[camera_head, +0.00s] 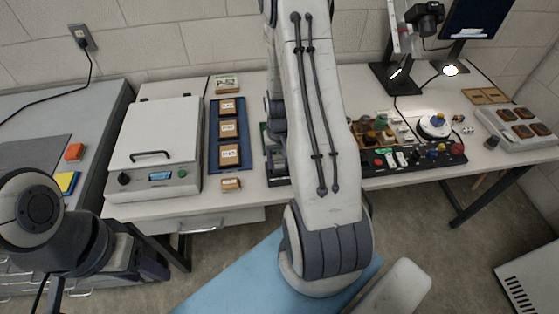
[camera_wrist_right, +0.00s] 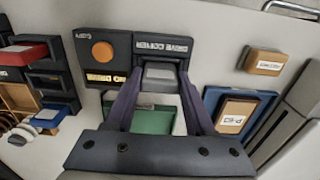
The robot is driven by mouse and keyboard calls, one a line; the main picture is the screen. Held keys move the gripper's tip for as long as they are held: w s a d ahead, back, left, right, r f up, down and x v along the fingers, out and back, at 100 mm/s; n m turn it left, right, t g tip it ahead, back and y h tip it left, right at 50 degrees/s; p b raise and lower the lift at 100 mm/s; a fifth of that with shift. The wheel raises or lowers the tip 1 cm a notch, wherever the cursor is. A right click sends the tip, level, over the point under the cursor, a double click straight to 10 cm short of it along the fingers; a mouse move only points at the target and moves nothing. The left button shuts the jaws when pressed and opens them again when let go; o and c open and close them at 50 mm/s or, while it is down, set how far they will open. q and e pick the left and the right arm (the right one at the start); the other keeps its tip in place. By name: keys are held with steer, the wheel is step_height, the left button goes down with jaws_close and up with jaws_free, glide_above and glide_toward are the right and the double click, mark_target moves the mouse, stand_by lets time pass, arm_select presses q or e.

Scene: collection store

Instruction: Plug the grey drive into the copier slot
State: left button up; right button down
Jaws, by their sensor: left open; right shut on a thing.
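The grey drive (camera_wrist_right: 160,77) is between the fingertips of my right gripper (camera_wrist_right: 158,86), which is shut on it. The drive is at the dark copier (camera_wrist_right: 161,46), just by its lettered edge. I cannot tell how far it sits in the slot. A green surface (camera_wrist_right: 152,120) shows between the fingers. In the head view my right arm hides the drive, the slot and most of the copier. My left gripper (camera_head: 150,263) is low at the left, away from the copier, open and partly hidden by its own arm.
A dark box with an orange round button (camera_wrist_right: 103,50) stands beside the copier. A blue tray (camera_head: 214,134) with labelled brown blocks lies near it. A white lidded device (camera_head: 158,125) is further left. Small parts and a black control strip (camera_head: 420,162) crowd the right.

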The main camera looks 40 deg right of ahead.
mark_target(279, 161)
steer(key=shift+f+b, duration=0.3)
steer(key=shift+f, duration=0.2)
steer(key=c, duration=0.5)
jaws_free()
step_height(279, 161, up, 11)
steer(key=p, duration=0.9)
